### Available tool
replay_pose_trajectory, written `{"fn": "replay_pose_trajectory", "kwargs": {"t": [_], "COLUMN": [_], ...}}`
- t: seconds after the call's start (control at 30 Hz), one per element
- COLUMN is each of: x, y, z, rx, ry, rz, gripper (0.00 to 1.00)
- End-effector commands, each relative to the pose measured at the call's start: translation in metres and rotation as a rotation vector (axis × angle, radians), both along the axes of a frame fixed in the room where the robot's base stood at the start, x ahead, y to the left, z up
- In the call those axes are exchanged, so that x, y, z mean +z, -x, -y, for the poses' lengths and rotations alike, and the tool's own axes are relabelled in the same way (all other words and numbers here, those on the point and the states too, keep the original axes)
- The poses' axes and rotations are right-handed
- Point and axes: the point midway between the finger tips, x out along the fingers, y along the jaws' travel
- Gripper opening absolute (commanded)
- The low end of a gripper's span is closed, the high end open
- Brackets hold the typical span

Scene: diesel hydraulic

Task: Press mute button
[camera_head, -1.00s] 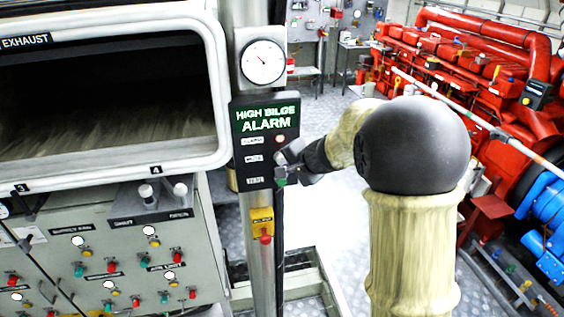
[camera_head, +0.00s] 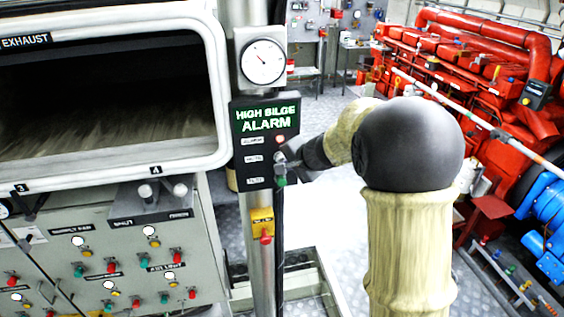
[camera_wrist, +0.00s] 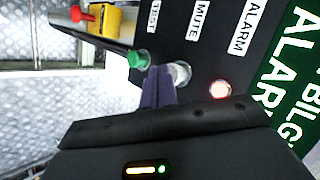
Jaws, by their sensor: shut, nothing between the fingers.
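The black High Bilge Alarm panel (camera_head: 254,181) stands on a metal post, with a red lit alarm lamp (camera_head: 280,140), a clear whitish mute button and a green test button (camera_head: 281,181) below it. In the wrist view the mute button (camera_wrist: 182,73) sits in the row between the red lamp (camera_wrist: 220,89) and the green button (camera_wrist: 138,59). My gripper (camera_wrist: 158,73) is shut and empty. Its tips overlap the edge of the mute button in the wrist view; I cannot tell whether they touch it. In the head view my arm partly hides the tips.
A round gauge (camera_head: 263,61) is above the panel and a yellow box with a red knob (camera_head: 262,222) is below it. A grey control console (camera_head: 120,250) stands at the left. A red engine (camera_head: 470,75) is at the right back.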

Motion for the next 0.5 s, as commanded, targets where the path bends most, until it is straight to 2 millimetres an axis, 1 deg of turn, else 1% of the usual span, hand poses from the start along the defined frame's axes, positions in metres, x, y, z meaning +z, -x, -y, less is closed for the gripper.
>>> {"fn": "replay_pose_trajectory", "kwargs": {"t": [0.5], "x": [-0.0003], "y": [-0.0049], "z": [-0.001], "rx": [-0.001], "ry": [0.0], "rz": [-0.001], "gripper": [0.0]}}
